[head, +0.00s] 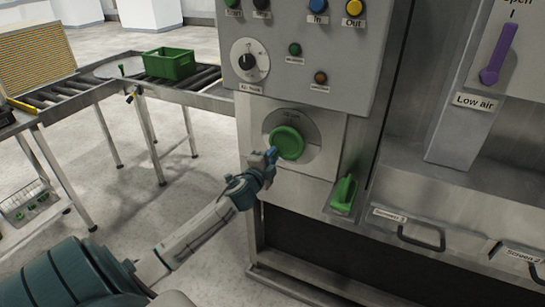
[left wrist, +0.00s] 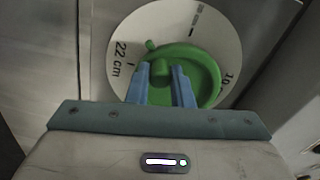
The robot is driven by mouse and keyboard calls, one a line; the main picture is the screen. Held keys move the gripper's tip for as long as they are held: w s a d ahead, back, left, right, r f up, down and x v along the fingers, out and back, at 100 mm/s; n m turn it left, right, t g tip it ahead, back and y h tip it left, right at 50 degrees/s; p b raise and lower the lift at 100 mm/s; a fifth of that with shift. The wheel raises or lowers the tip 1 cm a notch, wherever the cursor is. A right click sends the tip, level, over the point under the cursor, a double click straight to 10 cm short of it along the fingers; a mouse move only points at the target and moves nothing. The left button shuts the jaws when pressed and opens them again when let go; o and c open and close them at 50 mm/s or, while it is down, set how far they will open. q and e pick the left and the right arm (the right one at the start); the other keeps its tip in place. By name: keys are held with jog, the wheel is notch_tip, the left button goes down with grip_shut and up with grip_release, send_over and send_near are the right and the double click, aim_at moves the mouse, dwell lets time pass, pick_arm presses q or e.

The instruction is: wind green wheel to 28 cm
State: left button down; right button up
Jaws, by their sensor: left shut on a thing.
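The green wheel (head: 287,143) sits on a round pale dial plate (head: 309,126) on the front of the grey machine. My left gripper (head: 272,157) is at the wheel's lower left edge. In the left wrist view, the blue fingers (left wrist: 162,86) are shut on the green knob (left wrist: 160,69) of the wheel (left wrist: 207,67). The dial plate (left wrist: 208,27) shows "22 cm" at the left and a partly hidden mark at the right. A small green nub (left wrist: 150,45) on the wheel's rim points toward the upper left. The fingers hide part of the wheel. My right gripper is not in view.
A control panel (head: 300,95) with a black knob (head: 247,62) and several buttons is above the wheel. A green handle (head: 344,193) sticks out at its lower right. A purple lever (head: 497,55) is far right. A green crate (head: 169,64) stands on a roller conveyor at the left.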

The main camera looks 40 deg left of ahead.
pick_arm(q)
jog(key=shift+r, duration=0.15)
jog(key=c, duration=1.3)
grip_release()
jog(key=b+v, duration=0.4)
jog(key=v, duration=0.6)
jog(key=shift+s, duration=0.4)
